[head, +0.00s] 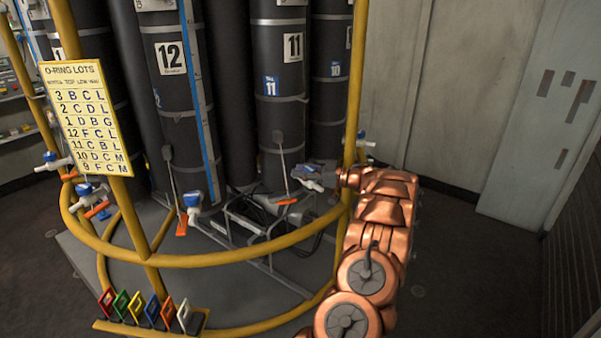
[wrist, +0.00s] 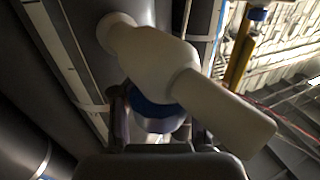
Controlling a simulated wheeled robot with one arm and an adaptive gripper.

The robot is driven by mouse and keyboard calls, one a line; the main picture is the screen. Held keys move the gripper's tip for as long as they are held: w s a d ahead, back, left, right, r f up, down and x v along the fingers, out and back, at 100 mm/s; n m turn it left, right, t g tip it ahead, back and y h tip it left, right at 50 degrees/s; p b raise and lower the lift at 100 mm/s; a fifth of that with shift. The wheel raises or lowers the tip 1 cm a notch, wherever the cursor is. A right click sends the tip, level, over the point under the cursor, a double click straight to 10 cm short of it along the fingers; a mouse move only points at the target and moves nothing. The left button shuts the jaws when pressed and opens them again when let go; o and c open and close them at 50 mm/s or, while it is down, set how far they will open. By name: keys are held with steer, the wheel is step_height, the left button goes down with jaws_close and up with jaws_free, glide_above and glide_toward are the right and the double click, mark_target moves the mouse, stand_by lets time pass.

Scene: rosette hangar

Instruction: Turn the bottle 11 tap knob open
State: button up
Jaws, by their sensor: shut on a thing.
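Bottle 11 (head: 268,130) is a tall dark cylinder with a white "11" label, standing in the yellow-railed rack. Its tap is at the right, by the rail, mostly covered by my gripper (head: 318,178) in the head view. In the wrist view the white tap body (wrist: 160,65) fills the middle, with a pale spout reaching down to the right. The blue knob (wrist: 155,115) sits under the body, between my two fingers (wrist: 157,125). My gripper is shut on the knob. The knob's turn angle is hard to read.
Bottle 12 (head: 182,95) stands left, with its own blue-knobbed tap (head: 192,200). Bottle 10 (head: 328,105) stands behind. A yellow rail (head: 240,260) and post surround the rack. A lots board (head: 85,118) hangs left; coloured tags (head: 145,308) stand below. Floor at right is clear.

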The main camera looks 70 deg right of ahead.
steer(key=shift+s+d+r, duration=0.15)
steer(key=shift+s+d, duration=0.05)
steer(key=shift+s, duration=0.05)
steer(key=o, duration=1)
steer(key=shift+s, duration=0.15)
steer(key=shift+w+a, duration=0.15)
steer(key=shift+w, duration=0.05)
steer(key=s, duration=0.4)
steer(key=s+d, duration=0.1)
steer(key=s, duration=0.7)
steer(key=shift+d, duration=0.35)
